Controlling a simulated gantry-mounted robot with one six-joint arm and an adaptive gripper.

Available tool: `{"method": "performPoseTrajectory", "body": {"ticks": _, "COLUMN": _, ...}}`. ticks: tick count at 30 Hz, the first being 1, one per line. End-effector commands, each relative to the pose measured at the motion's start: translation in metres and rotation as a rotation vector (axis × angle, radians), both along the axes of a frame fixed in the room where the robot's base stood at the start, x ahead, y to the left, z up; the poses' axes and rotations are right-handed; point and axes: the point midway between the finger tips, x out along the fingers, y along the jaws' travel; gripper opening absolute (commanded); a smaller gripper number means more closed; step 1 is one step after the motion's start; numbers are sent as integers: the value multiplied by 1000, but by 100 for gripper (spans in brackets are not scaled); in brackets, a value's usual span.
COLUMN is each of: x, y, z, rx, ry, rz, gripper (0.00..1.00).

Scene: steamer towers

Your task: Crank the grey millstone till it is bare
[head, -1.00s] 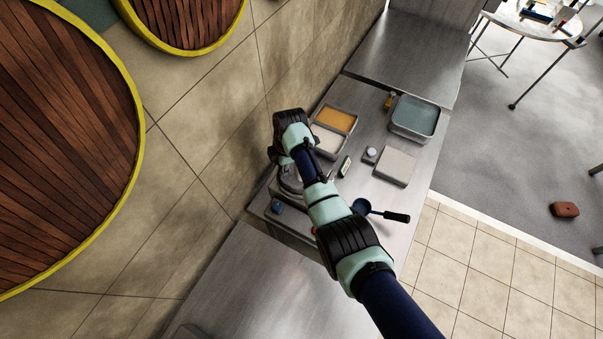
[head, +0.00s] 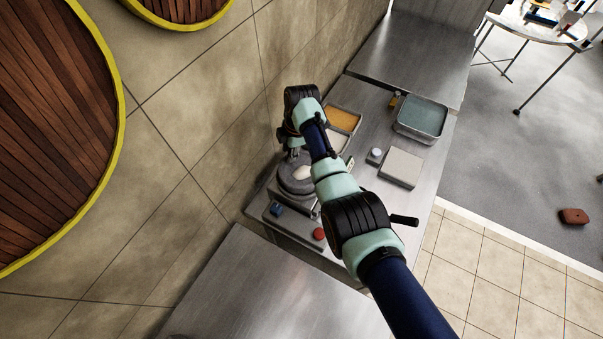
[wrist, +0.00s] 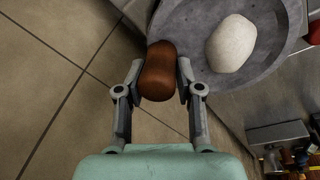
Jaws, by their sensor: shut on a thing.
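The grey millstone (head: 287,187) stands on the steel counter by the tiled wall. A smooth whitish lump (head: 303,173) lies on its top, and it also shows in the wrist view (wrist: 231,43). The millstone's dished grey top (wrist: 178,24) fills the upper part of the wrist view. My gripper (wrist: 160,78) is shut on the brown crank handle (wrist: 159,70) at the stone's rim, with one finger on each side. In the head view my wrist hides the handle and the back of the stone.
A red button (head: 318,234) and a blue piece (head: 277,210) are at the millstone's front. Behind stand an orange-filled tray (head: 342,119), a pale block (head: 402,167) and a grey-green tub (head: 421,117). The tiled wall is close on the left.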

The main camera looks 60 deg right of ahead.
Motion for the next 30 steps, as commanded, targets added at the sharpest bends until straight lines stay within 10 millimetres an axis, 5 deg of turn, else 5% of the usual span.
{"method": "performPoseTrajectory", "body": {"ticks": 4, "x": -10, "y": -18, "z": 0, "rx": -8, "ry": -6, "rz": -3, "gripper": 11}}
{"method": "performPoseTrajectory", "body": {"ticks": 20, "x": -10, "y": -19, "z": 4, "rx": -13, "ry": -9, "rz": 0, "gripper": 7}}
{"method": "performPoseTrajectory", "body": {"ticks": 30, "x": -45, "y": -31, "z": -2, "rx": -6, "ry": 1, "rz": -1, "gripper": 0}}
